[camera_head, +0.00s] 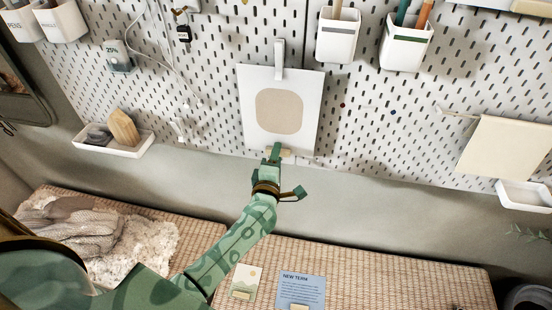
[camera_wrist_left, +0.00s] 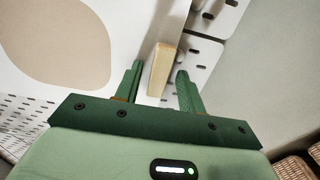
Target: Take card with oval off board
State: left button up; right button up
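The white card with a beige oval (camera_head: 280,109) hangs upright on the pegboard (camera_head: 222,60) under a white clip (camera_head: 279,62) at its top edge. A small pale wooden block (camera_head: 285,153) sits at the card's bottom edge; it also shows in the left wrist view (camera_wrist_left: 163,71). My left gripper (camera_head: 274,153) is at this bottom edge. In the left wrist view its open fingers (camera_wrist_left: 160,69) stand on either side of the block, with gaps showing. The oval card (camera_wrist_left: 62,45) fills the upper left there. My right gripper is not in view.
White pen cups (camera_head: 338,40) hang above right of the card. A cream cloth or sheet (camera_head: 505,147) hangs at the right. A small tray (camera_head: 113,145) with a brush is at left. Below, a woven bench (camera_head: 400,282) carries a blue card (camera_head: 302,289) and a fluffy throw (camera_head: 140,250).

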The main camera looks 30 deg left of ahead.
pick_arm(q)
grip_shut()
jog(key=shift+f, duration=0.15)
notch_tip(320, 180, down, 3)
jog(key=shift+r+b, duration=0.1)
jog(key=shift+b, duration=1.1)
jog(key=shift+s, duration=0.2)
jog(key=shift+p+v, duration=0.45)
jog(key=shift+v, duration=0.85)
